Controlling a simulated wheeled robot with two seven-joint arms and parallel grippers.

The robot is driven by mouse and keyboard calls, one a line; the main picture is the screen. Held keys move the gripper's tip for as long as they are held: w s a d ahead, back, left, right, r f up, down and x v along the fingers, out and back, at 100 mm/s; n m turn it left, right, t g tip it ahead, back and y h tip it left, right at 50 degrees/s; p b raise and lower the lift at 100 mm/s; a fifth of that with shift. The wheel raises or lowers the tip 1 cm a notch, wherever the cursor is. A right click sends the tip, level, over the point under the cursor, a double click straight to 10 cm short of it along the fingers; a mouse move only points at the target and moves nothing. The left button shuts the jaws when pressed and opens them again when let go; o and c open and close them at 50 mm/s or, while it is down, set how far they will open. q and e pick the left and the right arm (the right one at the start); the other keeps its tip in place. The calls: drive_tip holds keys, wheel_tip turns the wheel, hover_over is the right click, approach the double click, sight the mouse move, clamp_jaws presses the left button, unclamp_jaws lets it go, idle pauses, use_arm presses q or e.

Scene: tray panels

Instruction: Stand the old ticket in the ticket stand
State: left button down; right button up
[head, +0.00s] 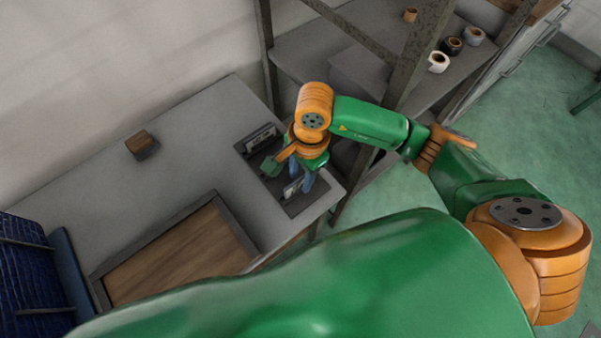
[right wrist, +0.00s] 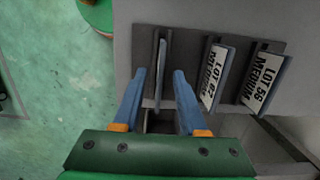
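The ticket stand (right wrist: 195,48) is a dark slotted panel on the grey bench; in the head view its dark base (head: 303,203) shows at the bench's right end. A thin ticket (right wrist: 161,72) stands edge-on in its left slot, face unreadable. Beside it lean a ticket marked LOT 62 MEDIUM (right wrist: 214,76) and one marked LOT 56 MEDIUM (right wrist: 266,78). My right gripper (right wrist: 159,76) is open, its blue fingers on either side of the left ticket with gaps. I cannot tell which ticket is the old one. My left gripper is out of view.
A wooden-bottomed tray (head: 180,256) with grey rims lies on the bench. A small dark brown block (head: 142,145) sits behind it. A blue ribbed crate (head: 28,265) stands at the left. A metal shelf with rolls (head: 438,62) rises at the right. The bench middle is clear.

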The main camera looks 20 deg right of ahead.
drive_tip(key=r, duration=0.7)
drive_tip(key=shift+w+d+b, duration=0.15)
drive_tip(key=shift+d+b, duration=0.15)
drive_tip(key=shift+d, duration=0.1)
idle(0.3)
